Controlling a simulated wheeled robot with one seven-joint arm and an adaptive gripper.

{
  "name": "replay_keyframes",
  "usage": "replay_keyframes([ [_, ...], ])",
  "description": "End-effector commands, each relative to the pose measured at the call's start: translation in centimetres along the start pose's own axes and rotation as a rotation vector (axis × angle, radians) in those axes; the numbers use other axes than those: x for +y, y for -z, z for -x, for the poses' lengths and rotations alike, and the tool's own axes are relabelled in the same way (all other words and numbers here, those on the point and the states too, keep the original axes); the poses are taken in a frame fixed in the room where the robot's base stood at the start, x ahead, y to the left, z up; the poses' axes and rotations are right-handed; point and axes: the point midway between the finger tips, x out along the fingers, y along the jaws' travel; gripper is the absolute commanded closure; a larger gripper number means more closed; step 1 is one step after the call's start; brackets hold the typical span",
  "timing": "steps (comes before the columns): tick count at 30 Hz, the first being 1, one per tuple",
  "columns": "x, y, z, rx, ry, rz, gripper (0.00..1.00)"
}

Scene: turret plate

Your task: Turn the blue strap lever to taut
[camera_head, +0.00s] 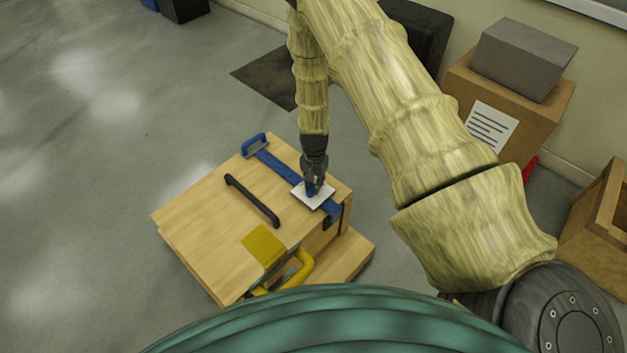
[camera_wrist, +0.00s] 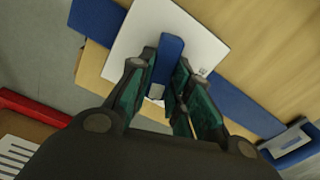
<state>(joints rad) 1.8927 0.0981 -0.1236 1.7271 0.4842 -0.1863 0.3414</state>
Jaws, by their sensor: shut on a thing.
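The blue lever (camera_wrist: 171,50) stands on a white plate (camera_wrist: 128,40) in the wrist view. My gripper (camera_wrist: 168,85) is shut on the lever, with a teal-padded finger on each side of it. In the head view, my gripper (camera_head: 314,180) reaches down from above to the white plate (camera_head: 326,194). The lever is mostly hidden there by my fingers. A blue strap (camera_head: 280,169) runs across the wooden box (camera_head: 195,215) and under the plate. Whether the strap is slack or taut I cannot tell.
A blue handle (camera_head: 254,146) sits at the strap's far end. A black bar handle (camera_head: 252,200), a yellow patch (camera_head: 264,245) and a yellow handle (camera_head: 297,272) are on the box. Cardboard boxes (camera_head: 541,103) stand at the right. Floor at the left is clear.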

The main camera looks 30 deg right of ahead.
Motion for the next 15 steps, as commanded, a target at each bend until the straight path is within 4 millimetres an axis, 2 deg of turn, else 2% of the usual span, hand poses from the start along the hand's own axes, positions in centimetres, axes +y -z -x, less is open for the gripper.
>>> replay_keyframes([
  [6, 0.13, -0.01, 0.14, 0.0, 0.0, -0.152, 1.0],
  [15, 0.21, -0.03, 0.05, 0.0, 0.0, -0.271, 1.0],
])
